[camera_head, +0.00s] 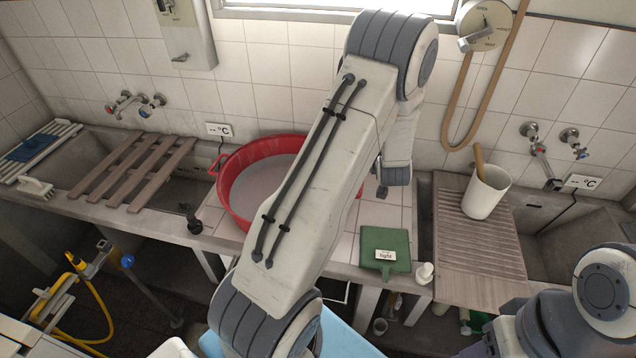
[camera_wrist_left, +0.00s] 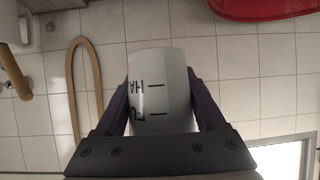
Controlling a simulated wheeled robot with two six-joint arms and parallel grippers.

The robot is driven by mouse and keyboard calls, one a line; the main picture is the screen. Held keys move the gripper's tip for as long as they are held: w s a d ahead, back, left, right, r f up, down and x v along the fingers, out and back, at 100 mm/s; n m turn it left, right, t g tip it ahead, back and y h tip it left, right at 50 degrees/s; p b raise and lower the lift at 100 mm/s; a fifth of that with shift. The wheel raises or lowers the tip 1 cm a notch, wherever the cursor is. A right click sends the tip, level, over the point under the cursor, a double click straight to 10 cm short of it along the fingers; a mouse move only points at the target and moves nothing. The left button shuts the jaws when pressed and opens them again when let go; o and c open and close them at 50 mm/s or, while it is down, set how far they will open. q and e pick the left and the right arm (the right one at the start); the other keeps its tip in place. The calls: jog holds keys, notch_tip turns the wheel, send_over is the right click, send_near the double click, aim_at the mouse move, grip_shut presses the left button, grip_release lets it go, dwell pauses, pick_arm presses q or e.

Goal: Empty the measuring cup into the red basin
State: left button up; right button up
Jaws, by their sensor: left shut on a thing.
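The red basin (camera_head: 234,199) stands on the tiled counter left of centre in the head view, partly hidden behind my left arm. Greyish water or a pale bottom shows inside it. In the left wrist view a piece of the basin (camera_wrist_left: 262,9) shows at the top right. My left gripper (camera_wrist_left: 160,82) is shut on the white measuring cup (camera_wrist_left: 160,112), which has dark marks and lettering, between its purple fingers. The cup and gripper are hidden in the head view; the cup's contents cannot be seen. My right gripper is out of view.
A white container (camera_head: 486,198) with a wooden handle stands on the ribbed board at right. A green board (camera_head: 383,240) with a label lies right of the basin. A wooden rack (camera_head: 130,172) spans the left sink. A hose (camera_head: 468,128) hangs on the wall.

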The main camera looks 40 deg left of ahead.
pick_arm(q)
jog(key=s+a+f+n+g+y+b, duration=0.1)
jog(key=s+a+f+n+g+y, duration=0.1)
jog(key=a+f+n, duration=0.4)
jog(key=s+a+f+n+g+y+b, duration=0.2)
jog(key=s+a+f+n+g, duration=0.3)
jog(key=a+f, duration=0.7)
jog(key=shift+s+n+y, duration=0.3)
jog(key=shift+s+n, duration=0.7)
